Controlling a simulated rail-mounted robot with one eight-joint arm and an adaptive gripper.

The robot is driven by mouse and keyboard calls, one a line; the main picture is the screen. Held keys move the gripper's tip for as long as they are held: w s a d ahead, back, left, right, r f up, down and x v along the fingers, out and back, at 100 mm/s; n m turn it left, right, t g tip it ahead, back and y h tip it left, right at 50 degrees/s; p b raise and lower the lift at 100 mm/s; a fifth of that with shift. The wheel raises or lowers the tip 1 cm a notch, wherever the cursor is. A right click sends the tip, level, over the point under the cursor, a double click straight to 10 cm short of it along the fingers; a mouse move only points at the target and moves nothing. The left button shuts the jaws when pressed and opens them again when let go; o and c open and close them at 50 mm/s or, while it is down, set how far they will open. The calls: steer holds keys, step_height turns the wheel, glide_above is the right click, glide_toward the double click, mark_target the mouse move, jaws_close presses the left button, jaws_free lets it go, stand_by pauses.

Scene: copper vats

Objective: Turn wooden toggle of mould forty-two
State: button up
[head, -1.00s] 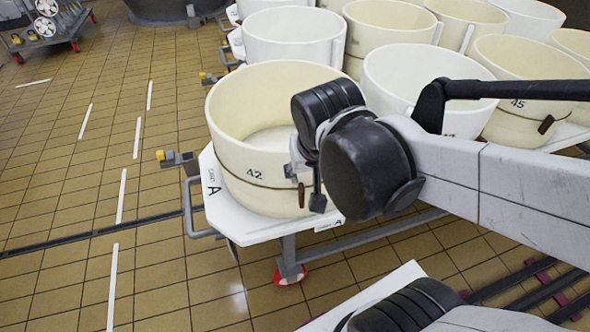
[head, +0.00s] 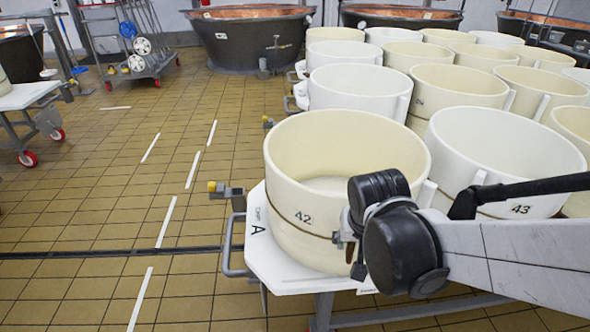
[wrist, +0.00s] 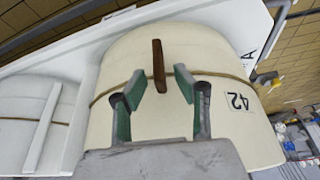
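Mould forty-two (head: 300,185) is a large cream tub with a cord around it and the number 42, at the near corner of a white cart. In the wrist view its wall (wrist: 125,65) fills the middle, with the number upside down. The brown wooden toggle (wrist: 158,62) lies crosswise to the cord. My gripper (wrist: 160,84) is open, its green-padded fingers on either side of the toggle's near end, with gaps showing on both sides. I cannot tell how deep they reach. In the head view my wrist hides most of this spot.
Mould 43 (head: 505,150) stands close on the right, with several more tubs behind. The white cart top (head: 258,235) has a grey handle (head: 228,245) at left. Copper vats (head: 250,38) stand at the back. The tiled floor (head: 110,190) at left is mostly open.

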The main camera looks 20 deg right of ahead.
steer(key=shift+b+x, duration=0.4)
steer(key=shift+x, duration=0.65)
steer(key=shift+c, duration=0.2)
jaws_close()
